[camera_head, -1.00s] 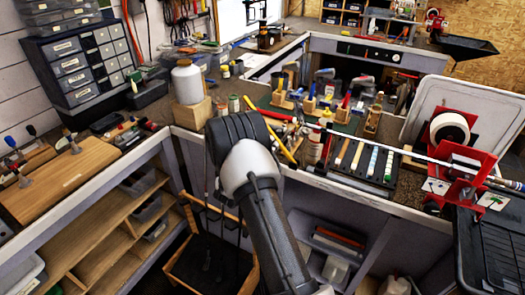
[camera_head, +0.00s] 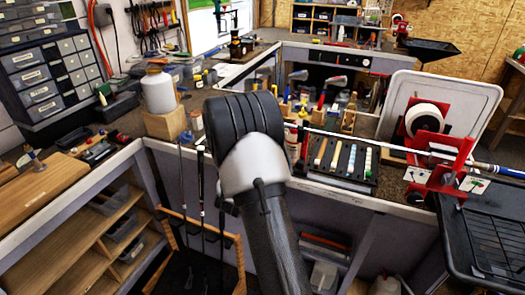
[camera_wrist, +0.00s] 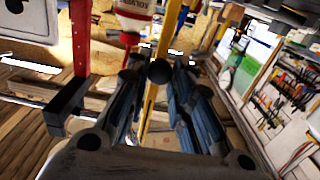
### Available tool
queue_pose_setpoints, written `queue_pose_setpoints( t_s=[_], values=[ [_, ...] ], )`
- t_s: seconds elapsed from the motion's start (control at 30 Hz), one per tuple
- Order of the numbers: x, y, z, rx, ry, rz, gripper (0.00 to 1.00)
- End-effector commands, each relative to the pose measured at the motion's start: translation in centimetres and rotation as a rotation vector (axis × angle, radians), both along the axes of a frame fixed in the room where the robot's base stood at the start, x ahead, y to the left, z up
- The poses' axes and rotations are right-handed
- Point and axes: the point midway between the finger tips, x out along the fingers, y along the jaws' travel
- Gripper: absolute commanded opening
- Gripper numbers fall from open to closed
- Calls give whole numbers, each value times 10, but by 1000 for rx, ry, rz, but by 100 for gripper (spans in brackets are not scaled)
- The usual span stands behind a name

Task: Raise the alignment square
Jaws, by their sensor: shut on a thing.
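A slim yellow bar, seemingly the alignment square (camera_wrist: 168,35), runs between the fingers of my gripper (camera_wrist: 157,78) in the wrist view. My gripper is shut on it. The bar stretches upward from the fingers in that picture, and its full shape is not visible. In the head view my arm hides both the gripper and the bar.
A golf club shaft (camera_head: 390,145) lies across a red clamp stand (camera_head: 430,152) on the bench. A rack of coloured strips (camera_head: 342,160) sits below the shaft. A white jar on a wooden block (camera_head: 165,122) stands left. A bottle with red markings (camera_wrist: 132,14) is close beyond my gripper.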

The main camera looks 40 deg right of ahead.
Motion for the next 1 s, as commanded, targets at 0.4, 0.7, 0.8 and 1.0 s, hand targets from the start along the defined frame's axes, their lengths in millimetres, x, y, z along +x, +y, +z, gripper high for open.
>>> queue_pose_setpoints(
  t_s=[0.4,0.7,0.8,1.0],
  values=[
    [-5,-2,1,12,-32,-3,0],
    [-5,-2,1,12,-31,-4,30],
    [-4,-2,0,12,-30,-3,36],
    [-4,-2,0,12,-30,-1,43]
  ],
)
